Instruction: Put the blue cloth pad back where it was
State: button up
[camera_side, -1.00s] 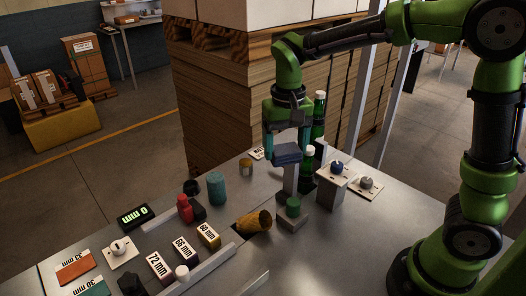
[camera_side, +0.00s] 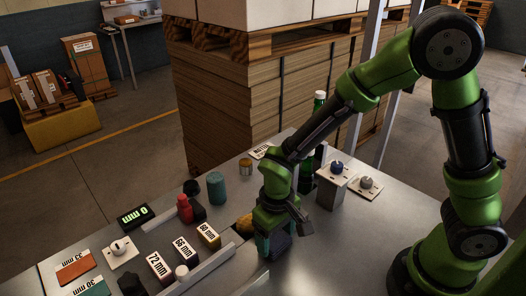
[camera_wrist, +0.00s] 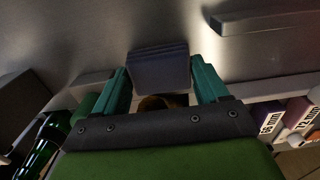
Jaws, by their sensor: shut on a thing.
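The blue cloth pad (camera_side: 281,245) is a dark blue block low over the front part of the metal table. In the wrist view the pad (camera_wrist: 160,70) sits between the two teal fingers of my gripper (camera_wrist: 163,84). My gripper (camera_side: 273,241) is shut on it and points down. I cannot tell whether the pad's underside touches the table. The metal table (camera_side: 335,248) is bare to the right of the pad.
A long metal rail (camera_side: 207,269) runs just left of my gripper, with number-marked boxes (camera_side: 184,249) beyond it. An amber capsule (camera_side: 243,224) lies partly hidden behind my gripper. A green bottle (camera_wrist: 42,145) and knob stands (camera_side: 332,187) are farther back.

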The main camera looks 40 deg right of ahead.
aim_at(275, 238)
jog(key=shift+f, duration=0.4)
jog(key=shift+f, duration=0.1)
jog(key=o, duration=1)
notch_tip(275, 238, up, 12)
jog(key=s+d+r+m+t, duration=0.1)
jog(key=s+d+r+t, duration=0.1)
jog(key=d+r, duration=0.1)
jog(key=s+d+r+m+t+y, duration=0.1)
jog(key=s+d+r+t, duration=0.1)
jog(key=d+r+t, duration=0.1)
jog(key=s+d+r+m+t+y, duration=0.1)
jog(key=s+d+r+m+t, duration=0.1)
jog(key=d+r, duration=0.3)
jog(key=shift+s+d+r, duration=0.2)
jog(key=shift+s+d, duration=0.1)
jog(key=shift+s, duration=0.2)
